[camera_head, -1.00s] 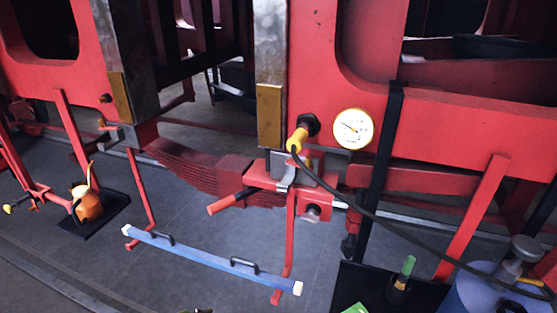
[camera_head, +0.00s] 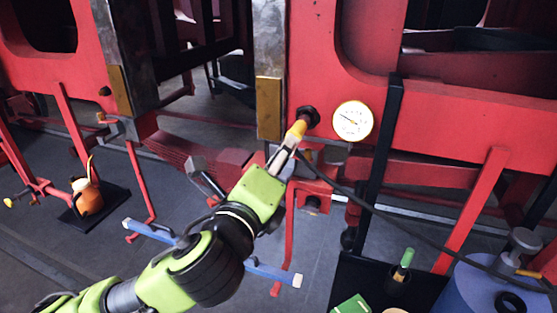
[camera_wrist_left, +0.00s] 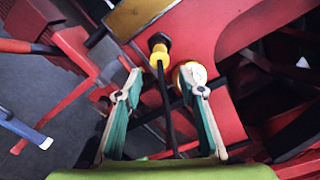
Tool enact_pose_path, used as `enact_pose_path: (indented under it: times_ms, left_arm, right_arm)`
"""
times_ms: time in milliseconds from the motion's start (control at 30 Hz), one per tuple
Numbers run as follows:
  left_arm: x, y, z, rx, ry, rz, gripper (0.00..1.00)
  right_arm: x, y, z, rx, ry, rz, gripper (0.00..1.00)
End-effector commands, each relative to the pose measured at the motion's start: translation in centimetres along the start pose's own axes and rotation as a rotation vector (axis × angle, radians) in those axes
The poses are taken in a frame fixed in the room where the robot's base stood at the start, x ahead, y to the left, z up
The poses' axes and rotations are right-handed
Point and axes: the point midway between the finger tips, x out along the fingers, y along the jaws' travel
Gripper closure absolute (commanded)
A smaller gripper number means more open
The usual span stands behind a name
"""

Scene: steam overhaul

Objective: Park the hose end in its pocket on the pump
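The yellow hose end (camera_head: 299,129) sits in a black fitting (camera_head: 309,115) on the red frame, beside the round gauge (camera_head: 352,121). My left gripper (camera_head: 289,150) is close below it. In the left wrist view, the two fingers (camera_wrist_left: 163,82) are apart, with the black hose (camera_wrist_left: 168,112) running between them and the yellow hose end (camera_wrist_left: 159,53) ahead of the tips. The hose (camera_head: 395,224) trails right to the blue cylindrical pump (camera_head: 482,292) at lower right. I cannot make out the pocket clearly. My right gripper is not in view.
A black upright post (camera_head: 378,165) stands right of the gauge. A green-topped item (camera_head: 402,266) stands in a black tray (camera_head: 357,275) left of the pump. An orange can (camera_head: 88,199) is at far left.

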Motion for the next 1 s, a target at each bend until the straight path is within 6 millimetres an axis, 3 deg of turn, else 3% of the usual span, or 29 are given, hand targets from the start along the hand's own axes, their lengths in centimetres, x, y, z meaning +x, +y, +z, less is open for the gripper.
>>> enact_pose_path:
  times_ms: [367, 500, 700, 1000]
  left_arm:
    - [5.2, 0.1, 0.0, -0.005, -0.002, 0.001, 0.64]
    - [6.8, -0.1, 0.1, -0.006, 0.0, 0.002, 0.64]
    - [8.0, 0.0, 0.0, -0.006, 0.0, 0.001, 0.64]
    - [8.2, 0.0, 0.0, -0.006, 0.0, 0.001, 0.64]
  right_arm:
    - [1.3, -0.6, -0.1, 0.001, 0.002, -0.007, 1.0]
    - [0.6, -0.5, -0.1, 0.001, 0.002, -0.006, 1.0]
    - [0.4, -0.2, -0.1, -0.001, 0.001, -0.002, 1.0]
    - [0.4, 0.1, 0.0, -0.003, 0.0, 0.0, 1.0]
